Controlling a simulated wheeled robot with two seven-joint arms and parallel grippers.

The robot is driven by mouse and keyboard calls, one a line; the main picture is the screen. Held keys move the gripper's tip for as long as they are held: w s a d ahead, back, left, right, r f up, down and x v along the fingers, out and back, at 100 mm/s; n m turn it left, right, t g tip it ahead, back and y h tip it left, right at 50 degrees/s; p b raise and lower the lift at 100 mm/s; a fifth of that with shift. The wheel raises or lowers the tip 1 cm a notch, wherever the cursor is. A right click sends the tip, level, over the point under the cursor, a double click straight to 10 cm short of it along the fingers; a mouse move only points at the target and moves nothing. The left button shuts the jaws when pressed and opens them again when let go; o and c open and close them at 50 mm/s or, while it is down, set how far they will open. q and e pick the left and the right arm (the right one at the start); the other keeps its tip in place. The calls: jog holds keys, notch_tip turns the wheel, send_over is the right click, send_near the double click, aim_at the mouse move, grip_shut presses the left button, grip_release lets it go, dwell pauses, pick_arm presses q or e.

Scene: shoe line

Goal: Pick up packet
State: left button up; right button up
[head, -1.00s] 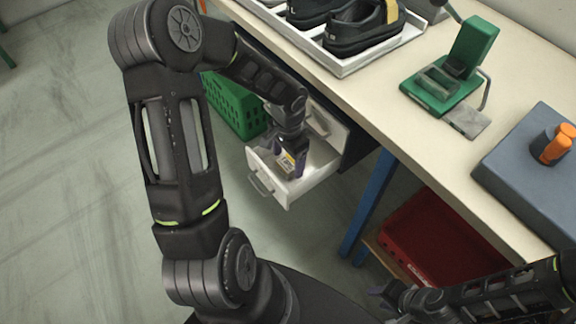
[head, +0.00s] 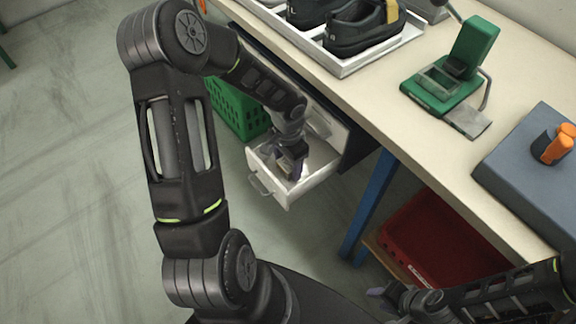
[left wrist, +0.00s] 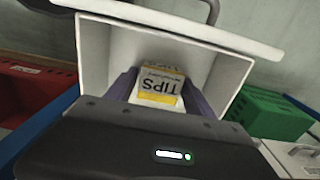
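The packet (left wrist: 158,88), white and yellow with "TIPS" printed on it, is in the open white drawer (left wrist: 92,50) in the left wrist view. The drawer (head: 262,180) is pulled out below the bench in the head view. My left gripper (head: 288,170) reaches down into it, hiding most of the packet there. In the left wrist view, the purple fingers of my left gripper (left wrist: 160,92) stand apart on either side of the packet, very close to its sides; a firm grip is not visible. My right gripper (head: 382,298) is low at the bottom right; its fingers are unclear.
A green crate (head: 238,108) stands beside the drawer. The bench (head: 400,130) bears a tray of black shoes (head: 362,28), a green device (head: 450,75) and a grey-blue block (head: 525,165) with an orange-topped item. A red bin (head: 430,240) is below the bench.

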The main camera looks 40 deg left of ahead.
aim_at(288, 163)
pick_arm(q)
jog(key=c, duration=1.2)
jog(key=shift+o, duration=0.2)
jog(key=shift+r, duration=0.1)
notch_tip(288, 163, up, 10)
jog(key=shift+f+p, duration=0.1)
jog(key=shift+p, duration=0.7)
